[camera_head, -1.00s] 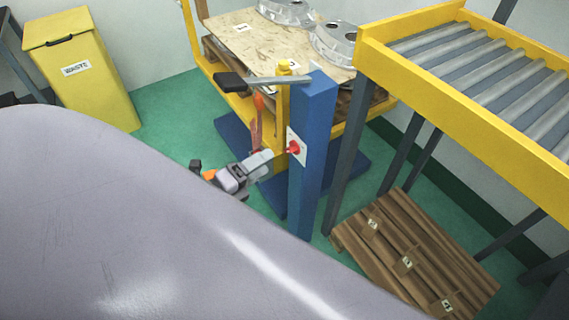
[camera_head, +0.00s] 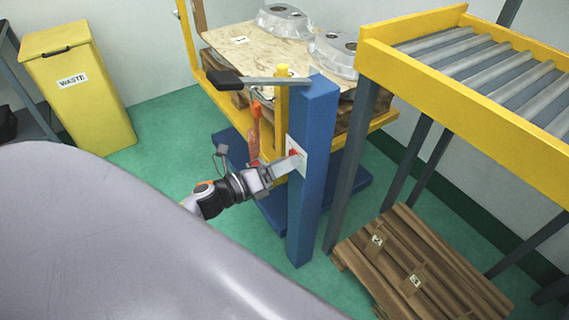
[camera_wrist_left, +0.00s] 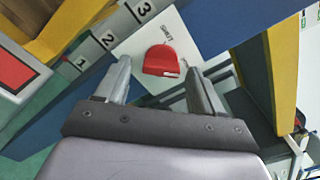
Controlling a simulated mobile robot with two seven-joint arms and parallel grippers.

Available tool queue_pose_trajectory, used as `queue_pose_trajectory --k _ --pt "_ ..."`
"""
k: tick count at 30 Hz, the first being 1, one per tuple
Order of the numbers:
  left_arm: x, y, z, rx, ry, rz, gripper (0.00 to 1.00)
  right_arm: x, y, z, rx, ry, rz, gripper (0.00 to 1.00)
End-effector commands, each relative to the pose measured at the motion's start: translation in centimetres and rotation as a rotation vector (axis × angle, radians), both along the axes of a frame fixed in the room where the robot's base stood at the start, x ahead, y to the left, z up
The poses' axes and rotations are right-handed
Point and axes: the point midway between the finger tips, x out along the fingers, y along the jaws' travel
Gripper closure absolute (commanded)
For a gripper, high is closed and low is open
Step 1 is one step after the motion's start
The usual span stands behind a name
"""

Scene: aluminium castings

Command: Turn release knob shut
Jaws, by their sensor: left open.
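The red release knob (camera_wrist_left: 163,61) sits on a white plate (camera_wrist_left: 140,42) marked "SHUT" in the left wrist view. In the head view the knob (camera_head: 294,153) and plate are on the side of a blue post (camera_head: 312,190). My left gripper (camera_wrist_left: 160,75) is open, with one finger on each side of the knob in the left wrist view. I cannot tell whether the fingers touch it. In the head view my left gripper (camera_head: 280,167) reaches the plate from the left and partly covers it. My right gripper is not in view.
A black-ended lever (camera_head: 270,80) sits at the post's top. Behind stands a yellow-framed table (camera_head: 225,45) with castings. A roller conveyor (camera_head: 450,80) is right, a wooden pallet (camera_head: 400,250) below it, and a yellow waste bin (camera_head: 80,100) left. Green floor lies between.

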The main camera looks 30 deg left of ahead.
Motion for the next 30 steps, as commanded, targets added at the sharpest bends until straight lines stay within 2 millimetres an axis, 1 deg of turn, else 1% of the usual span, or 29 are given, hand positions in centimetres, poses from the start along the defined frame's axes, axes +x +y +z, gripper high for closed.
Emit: queue_pose_trajectory --k 3,11,12,14,15,16,24,30 --pt "0.43 -0.19 0.01 0.0 -0.001 -0.001 0.32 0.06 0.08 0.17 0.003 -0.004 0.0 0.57" --pt "0.48 -0.22 0.01 -0.001 0.0 0.0 0.32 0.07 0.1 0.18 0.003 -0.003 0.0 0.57" --pt "0.48 -0.23 0.01 -0.001 0.0 0.0 0.45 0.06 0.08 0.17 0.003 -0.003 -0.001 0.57" --pt "0.48 -0.23 0.01 -0.001 0.0 0.0 0.64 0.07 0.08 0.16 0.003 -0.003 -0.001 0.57" --pt "0.47 -0.23 0.01 -0.001 0.0 0.0 0.78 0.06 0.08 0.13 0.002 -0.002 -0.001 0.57" --pt "0.47 -0.23 0.01 -0.001 0.0 0.0 0.87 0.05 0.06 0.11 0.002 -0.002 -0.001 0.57" --pt "0.46 -0.22 0.06 -0.015 0.006 0.0 0.88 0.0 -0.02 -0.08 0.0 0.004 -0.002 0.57" --pt "0.46 -0.23 0.16 -0.083 0.035 0.001 0.88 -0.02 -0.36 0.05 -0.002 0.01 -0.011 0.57"
